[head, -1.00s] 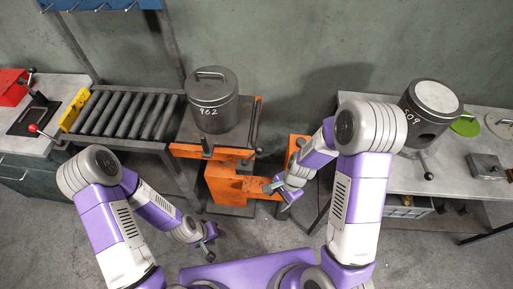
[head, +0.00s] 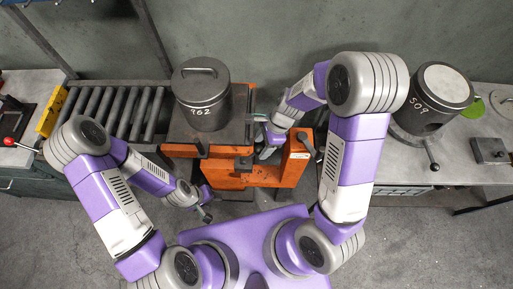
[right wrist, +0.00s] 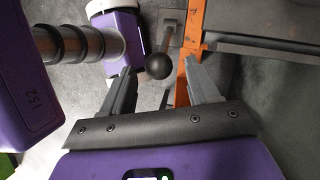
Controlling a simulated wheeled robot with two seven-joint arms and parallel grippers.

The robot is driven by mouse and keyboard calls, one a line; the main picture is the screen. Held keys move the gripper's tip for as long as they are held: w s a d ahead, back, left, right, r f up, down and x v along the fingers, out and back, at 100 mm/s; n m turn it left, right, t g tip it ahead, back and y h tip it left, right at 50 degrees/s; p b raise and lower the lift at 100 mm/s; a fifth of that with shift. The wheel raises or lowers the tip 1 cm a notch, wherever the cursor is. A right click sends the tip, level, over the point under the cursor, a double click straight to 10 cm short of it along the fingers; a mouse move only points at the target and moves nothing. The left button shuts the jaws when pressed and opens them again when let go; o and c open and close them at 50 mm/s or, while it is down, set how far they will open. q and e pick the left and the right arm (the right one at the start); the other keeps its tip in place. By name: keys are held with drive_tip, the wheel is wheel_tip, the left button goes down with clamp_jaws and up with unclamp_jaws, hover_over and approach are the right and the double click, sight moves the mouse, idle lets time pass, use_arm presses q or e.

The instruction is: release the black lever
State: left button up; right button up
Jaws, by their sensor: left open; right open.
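In the right wrist view, a black ball knob (right wrist: 158,67) on a dark shaft shows in the gap between the fingertips of my right gripper (right wrist: 160,72). The fingers are spread, with space on both sides of the knob. I cannot tell whether the knob lies beyond the tips. In the head view my right gripper (head: 266,150) is at the right side of the orange press frame (head: 222,173), partly hidden by its own wrist; the knob cannot be made out there. My left gripper (head: 206,205) is open and empty, in front of the press frame.
A dark lidded pot (head: 201,100) marked 962 stands on the press table, beside a roller conveyor (head: 112,115). An orange post with a dark handle (head: 305,143) is close right of my right gripper. A second pot (head: 433,98) stands on the right bench.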

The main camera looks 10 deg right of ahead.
sight(257, 152)
drive_tip(key=b+x, duration=0.1)
drive_tip(key=x, duration=0.3)
drive_tip(key=shift+s+a+f, duration=0.1)
drive_tip(key=shift+a+f, duration=0.05)
drive_tip(key=shift+f, duration=0.2)
clamp_jaws()
